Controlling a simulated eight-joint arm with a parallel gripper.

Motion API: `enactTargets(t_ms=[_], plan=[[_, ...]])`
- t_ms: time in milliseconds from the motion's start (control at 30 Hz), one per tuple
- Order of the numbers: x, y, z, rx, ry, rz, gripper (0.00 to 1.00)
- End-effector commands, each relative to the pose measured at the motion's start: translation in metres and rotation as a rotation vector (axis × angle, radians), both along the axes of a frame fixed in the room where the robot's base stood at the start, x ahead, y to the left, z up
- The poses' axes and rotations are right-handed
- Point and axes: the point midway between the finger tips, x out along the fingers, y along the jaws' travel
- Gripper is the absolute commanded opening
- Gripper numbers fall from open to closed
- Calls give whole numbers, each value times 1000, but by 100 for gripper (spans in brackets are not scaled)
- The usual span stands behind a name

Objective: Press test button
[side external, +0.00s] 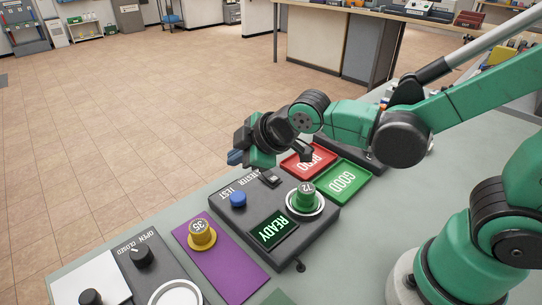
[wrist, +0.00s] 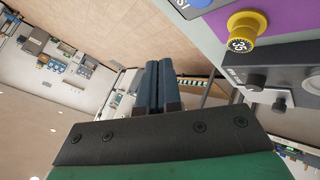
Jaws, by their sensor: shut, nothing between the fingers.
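The blue test button (side external: 238,199) sits on the dark tester box (side external: 225,185), beside the word TEST. In the wrist view, part of the blue button (wrist: 200,3) shows, cut off at the top edge. My gripper (side external: 236,157) is shut and empty, raised above the far left edge of the tester, apart from the button. Its dark blue fingers (wrist: 160,85) lie together in the wrist view. A green piece marked 72 (side external: 305,196) stands in the tester's round white-rimmed socket. The display (side external: 269,228) reads READY in green.
A yellow piece marked 35 (side external: 202,235) stands on a purple mat (side external: 222,270) left of the tester. A red tray (side external: 310,160) and a green GOOD tray (side external: 343,181) lie behind the tester.

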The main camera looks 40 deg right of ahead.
Motion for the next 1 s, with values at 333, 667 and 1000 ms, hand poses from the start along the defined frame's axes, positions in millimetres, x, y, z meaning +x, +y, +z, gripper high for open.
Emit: enactTargets(t_ms=[333, 667, 1000], plan=[[1, 0, -42, 0, 0, 0, 0], [0, 0, -59, 1, 0, -1, 0], [0, 0, -59, 1, 0, -1, 0]])
